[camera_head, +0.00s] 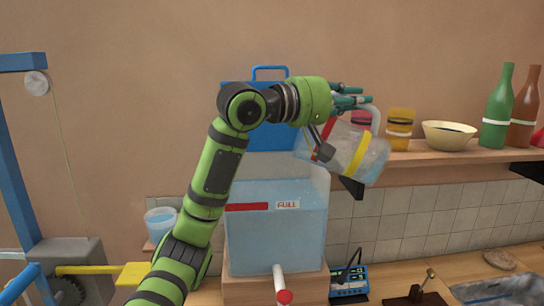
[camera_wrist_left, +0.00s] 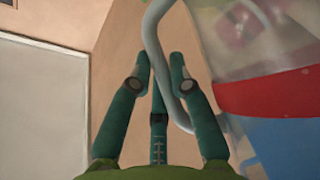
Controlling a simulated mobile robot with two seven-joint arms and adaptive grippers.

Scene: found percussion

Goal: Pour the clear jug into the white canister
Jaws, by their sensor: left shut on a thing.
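My left gripper (camera_head: 352,97) is shut on the grey handle of the clear jug (camera_head: 345,143), high in front of the wall. The jug is see-through with a yellow band. It is tipped well over, its body hanging below the fingers. A whitish translucent canister (camera_head: 265,240) stands below and left, with a red stripe, a FULL label and pale blue contents. The jug's left end is near the canister's upper right; I cannot tell whether liquid is flowing. In the left wrist view my fingers (camera_wrist_left: 158,75) meet the jug handle (camera_wrist_left: 154,35). My right gripper is out of view.
A blue box with a handle (camera_head: 262,98) shows behind my arm. The shelf (camera_head: 440,155) holds a yellow jar (camera_head: 399,130), a bowl (camera_head: 449,138) and bottles (camera_head: 497,110). A cup (camera_head: 160,222) is left. A red-tipped tap (camera_head: 284,296) juts forward below the canister.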

